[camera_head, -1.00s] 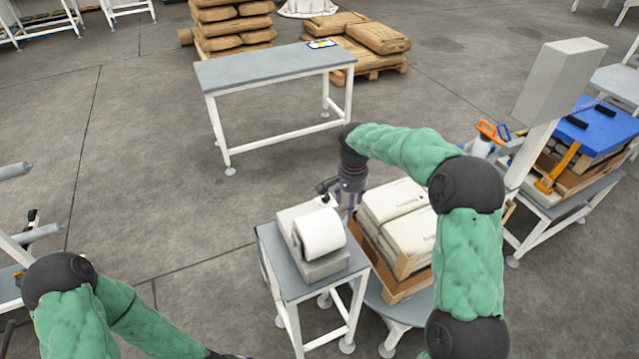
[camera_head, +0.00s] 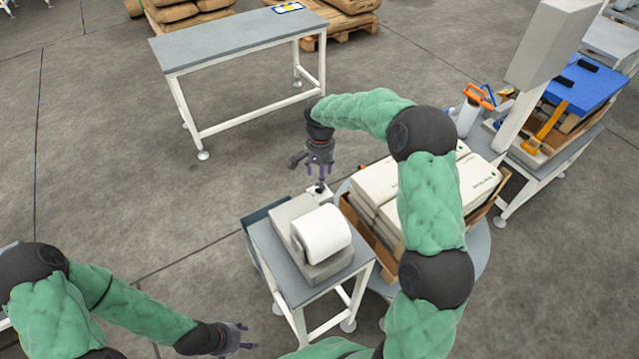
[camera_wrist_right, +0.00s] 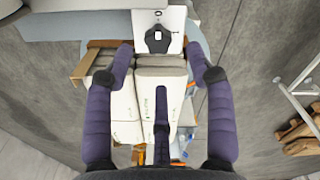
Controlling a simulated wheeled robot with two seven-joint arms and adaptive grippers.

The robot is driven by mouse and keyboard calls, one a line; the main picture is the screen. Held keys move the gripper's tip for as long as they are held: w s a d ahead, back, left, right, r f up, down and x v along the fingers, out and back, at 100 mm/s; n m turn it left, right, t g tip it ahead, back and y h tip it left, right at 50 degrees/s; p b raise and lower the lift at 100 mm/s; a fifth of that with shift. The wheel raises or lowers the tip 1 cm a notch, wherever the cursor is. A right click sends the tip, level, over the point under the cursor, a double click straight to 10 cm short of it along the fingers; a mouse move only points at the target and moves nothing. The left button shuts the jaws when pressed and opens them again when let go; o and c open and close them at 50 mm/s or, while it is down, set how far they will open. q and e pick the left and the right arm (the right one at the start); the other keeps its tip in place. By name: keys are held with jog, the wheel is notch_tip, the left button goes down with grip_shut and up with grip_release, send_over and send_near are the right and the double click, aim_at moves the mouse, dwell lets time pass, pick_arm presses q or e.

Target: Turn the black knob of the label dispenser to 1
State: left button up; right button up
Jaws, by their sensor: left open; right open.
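The label dispenser (camera_head: 297,218) is a grey box with a large white roll (camera_head: 323,233), standing on a small grey table. A white plate with the black knob (camera_head: 319,189) shows at its far side. In the right wrist view the black knob (camera_wrist_right: 157,41) sits on a white panel, near the top middle, with a light bar across it; its markings are too small to read. My right gripper (camera_head: 320,173) is open and empty, just above the knob; its fingertips (camera_wrist_right: 160,52) spread to either side of it, apart from it. My left gripper (camera_head: 248,338) is open and empty at the bottom.
A wooden crate (camera_head: 373,235) of pale bags stands right of the dispenser, close to my right arm. A long grey table (camera_head: 235,35) stands behind. A workstation with a blue lid (camera_head: 588,88) is at right. Floor at left is clear.

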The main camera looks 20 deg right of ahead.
aim_at(319, 189)
jog(key=shift+f+b, duration=0.3)
jog(key=shift+f, duration=2.3)
